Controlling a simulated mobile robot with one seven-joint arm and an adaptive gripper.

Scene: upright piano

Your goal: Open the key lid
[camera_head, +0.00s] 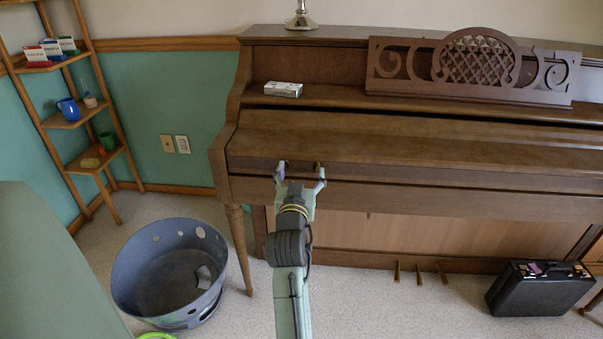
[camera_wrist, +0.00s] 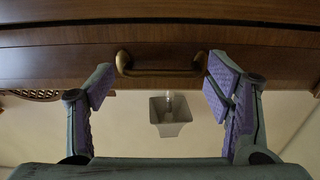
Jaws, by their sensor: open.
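The upright piano's brown wooden key lid (camera_head: 420,142) is down, forming a sloped panel across the front. A curved handle (camera_wrist: 160,66) is fixed to the wood and shows large in the wrist view, at the top centre. My gripper (camera_head: 301,177) is at the left part of the piano's front, just below the lid. It is open, with its two purple-padded fingers (camera_wrist: 160,85) spread on either side of the handle. The right finger looks close to the handle's right end. I cannot tell whether it touches. In the head view the gripper hides most of the handle.
A small metallic box (camera_head: 283,89) sits on the ledge above the lid, beside the carved music stand (camera_head: 480,68). A grey bin (camera_head: 170,270) stands on the floor at the left, and a black case (camera_head: 540,292) at the right. Pedals (camera_head: 420,273) stick out below.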

